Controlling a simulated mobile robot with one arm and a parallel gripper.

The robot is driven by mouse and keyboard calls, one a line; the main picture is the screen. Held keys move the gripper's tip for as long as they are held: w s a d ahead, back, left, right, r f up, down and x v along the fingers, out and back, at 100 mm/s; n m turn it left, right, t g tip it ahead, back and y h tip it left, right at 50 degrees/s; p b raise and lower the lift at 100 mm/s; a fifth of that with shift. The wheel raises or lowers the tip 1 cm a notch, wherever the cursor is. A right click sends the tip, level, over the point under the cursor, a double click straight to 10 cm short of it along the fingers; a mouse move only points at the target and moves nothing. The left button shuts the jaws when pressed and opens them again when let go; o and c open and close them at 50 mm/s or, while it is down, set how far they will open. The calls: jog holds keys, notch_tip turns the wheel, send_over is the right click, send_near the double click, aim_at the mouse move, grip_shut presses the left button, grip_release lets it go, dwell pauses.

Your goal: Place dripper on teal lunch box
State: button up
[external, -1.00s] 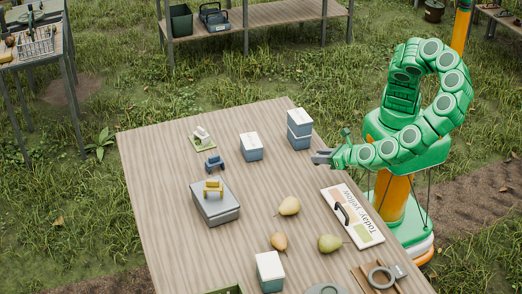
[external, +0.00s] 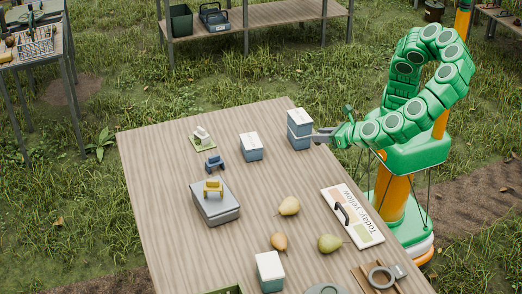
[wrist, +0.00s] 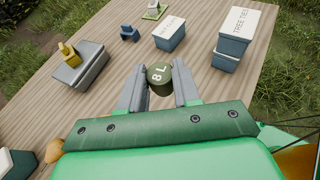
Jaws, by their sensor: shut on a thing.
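My gripper (wrist: 159,84) is shut on the dripper (wrist: 158,76), a small dark green round piece marked "8 L", in the wrist view. In the external view my gripper (external: 320,136) is at the table's right edge, beside the stacked boxes, and the dripper cannot be made out there. A box with dark teal sides and a pale lid (external: 270,272) stands at the near edge of the table, well away from my gripper. It is partly cut off at the lower left of the wrist view (wrist: 18,165). No label on it is readable.
Two stacked blue-grey boxes (external: 299,129) stand close to my gripper. Another white-lidded box (external: 251,147) and a grey case (external: 215,205) with a yellow clip-like piece (external: 213,187) are further left. Pears (external: 289,206) and a sign (external: 352,215) lie nearer. Mid-table has bare wood.

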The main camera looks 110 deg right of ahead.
jog(key=w+a+r+n+t+y, duration=0.35)
jog(key=w+a+n+y, duration=0.2)
jog(key=w+a, duration=0.75)
jog(key=n+t+y, duration=0.2)
jog(key=n+y, duration=0.4)
jog(key=y, duration=0.1)
send_over(275, 262)
jog(key=shift+h, duration=0.25)
jog(key=f, duration=0.8)
jog(key=shift+s+d+f, duration=0.2)
jog(key=shift+s+f, duration=0.15)
jog(key=shift+w+a+f, duration=0.2)
jog(key=shift+w+f, duration=0.25)
jog(key=shift+f, duration=1.6)
jog(key=shift+f, duration=0.1)
jog(key=o, duration=1)
